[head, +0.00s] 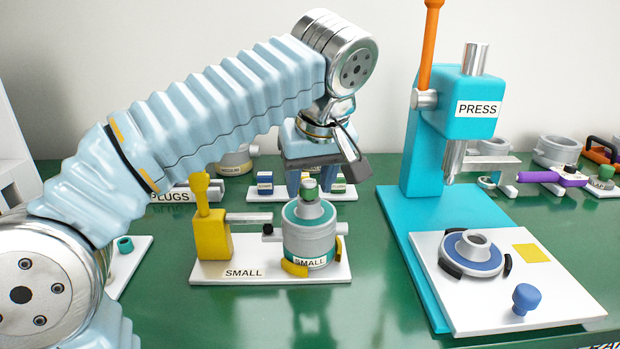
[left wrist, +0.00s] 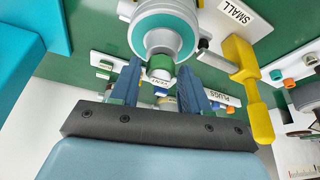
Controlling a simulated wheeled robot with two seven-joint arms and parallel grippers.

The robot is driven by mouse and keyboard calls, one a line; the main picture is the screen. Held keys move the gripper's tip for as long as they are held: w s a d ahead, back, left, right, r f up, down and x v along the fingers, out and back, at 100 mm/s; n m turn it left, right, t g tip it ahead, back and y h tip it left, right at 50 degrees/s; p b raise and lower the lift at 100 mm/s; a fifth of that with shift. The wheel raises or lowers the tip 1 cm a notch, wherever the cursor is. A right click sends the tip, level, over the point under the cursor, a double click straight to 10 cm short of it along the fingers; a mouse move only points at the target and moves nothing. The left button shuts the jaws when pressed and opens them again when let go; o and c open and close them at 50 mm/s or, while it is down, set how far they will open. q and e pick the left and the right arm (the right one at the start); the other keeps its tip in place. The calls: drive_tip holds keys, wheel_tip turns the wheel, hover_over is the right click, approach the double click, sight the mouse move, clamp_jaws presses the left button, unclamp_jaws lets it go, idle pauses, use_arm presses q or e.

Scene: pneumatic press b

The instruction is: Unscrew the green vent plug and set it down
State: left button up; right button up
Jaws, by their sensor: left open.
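The green vent plug (head: 310,189) sits upright on top of the grey and teal pot (head: 309,236) labelled SMALL. It also shows in the left wrist view (left wrist: 160,68), against the pot's raised neck. My left gripper (head: 308,181) points down over the pot. It is open, with its blue fingers on either side of the plug. In the left wrist view the plug appears between the fingertips (left wrist: 161,66), with a gap visible on each side. Whether either finger touches it cannot be told. My right gripper is not in view.
The pot stands on a white SMALL plate (head: 220,272) beside a yellow clamp (head: 213,235). A tray (head: 262,192) with small coloured blocks lies behind. The turquoise press (head: 425,150) stands right, with a blue knob (head: 526,298) on its white plate. Green table shows in front.

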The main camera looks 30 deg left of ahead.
use_arm(q)
drive_tip(key=m, duration=0.2)
drive_tip(key=m+t+h, duration=0.1)
drive_tip(key=m, duration=0.1)
drive_tip(key=shift+s+a+m+h, duration=0.1)
drive_tip(key=shift+a+m+h, duration=0.1)
drive_tip(key=shift+m+h, duration=0.15)
drive_tip(key=m+h, duration=0.1)
drive_tip(key=m, duration=0.2)
drive_tip(key=shift+m, duration=0.35)
drive_tip(key=m+h, duration=0.2)
drive_tip(key=m, duration=0.1)
drive_tip(key=shift+a+m, duration=0.1)
drive_tip(key=shift+m, duration=0.3)
drive_tip(key=shift+c, duration=0.3)
